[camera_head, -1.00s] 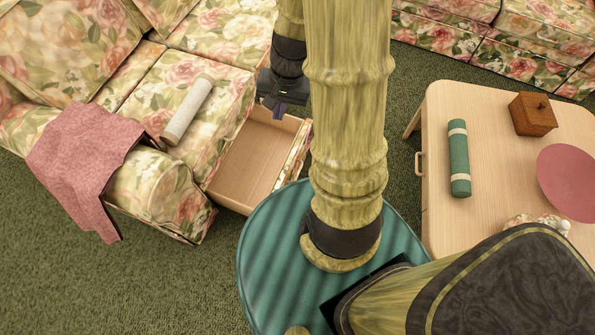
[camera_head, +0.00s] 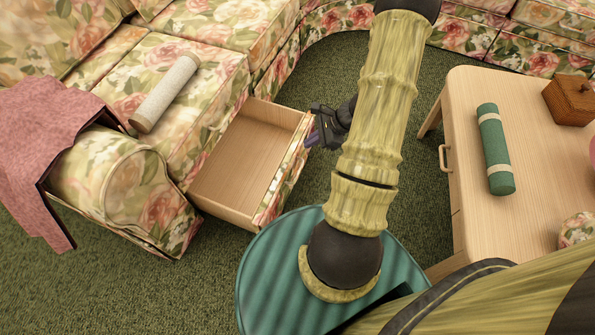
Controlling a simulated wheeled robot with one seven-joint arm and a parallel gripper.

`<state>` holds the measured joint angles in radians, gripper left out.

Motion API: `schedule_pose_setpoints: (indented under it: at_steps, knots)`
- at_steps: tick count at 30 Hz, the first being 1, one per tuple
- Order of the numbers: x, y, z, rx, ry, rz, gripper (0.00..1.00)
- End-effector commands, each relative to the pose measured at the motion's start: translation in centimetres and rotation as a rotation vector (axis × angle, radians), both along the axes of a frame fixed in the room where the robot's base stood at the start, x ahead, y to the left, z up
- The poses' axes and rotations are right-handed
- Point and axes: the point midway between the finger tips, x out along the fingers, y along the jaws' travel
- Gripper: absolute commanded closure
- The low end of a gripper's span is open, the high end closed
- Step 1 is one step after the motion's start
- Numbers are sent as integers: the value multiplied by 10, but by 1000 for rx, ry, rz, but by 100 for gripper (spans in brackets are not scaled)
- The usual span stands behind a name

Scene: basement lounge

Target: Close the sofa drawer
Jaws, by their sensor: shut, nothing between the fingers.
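The sofa drawer (camera_head: 235,170) is open, pulled out from the base of the floral sofa (camera_head: 190,45). It is a pale wooden box, empty inside, with a floral front panel (camera_head: 284,185) facing right. My gripper (camera_head: 312,138) is shut and empty beside the outer side of the drawer front, near its far end. The fingertips point left towards the panel; I cannot tell whether they touch it.
A wooden table (camera_head: 530,165) stands to the right with a green roll (camera_head: 494,150) and a wooden box (camera_head: 572,100). A pale roll (camera_head: 166,93) and a pink blanket (camera_head: 45,150) lie on the sofa. Green carpet lies between sofa and table.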

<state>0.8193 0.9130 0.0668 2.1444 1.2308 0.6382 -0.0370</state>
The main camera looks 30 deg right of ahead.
Motion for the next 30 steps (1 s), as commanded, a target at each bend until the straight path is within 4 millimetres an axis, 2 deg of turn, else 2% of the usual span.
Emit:
schedule_pose_setpoints:
  at_steps: [1, 3, 6, 10, 14, 25, 30]
  knots:
    - [-1, -9, -38, 27, 6, -67, 100]
    - [-2, -21, -68, 62, 11, -158, 100]
    - [-3, -38, -109, 109, 14, -284, 100]
    - [-6, -55, -147, 154, 17, -415, 100]
    - [-8, -65, -163, 175, 15, -481, 100]
    - [-8, -65, -162, 178, 16, -488, 100]
    - [-2, -60, -172, 178, 16, -486, 100]
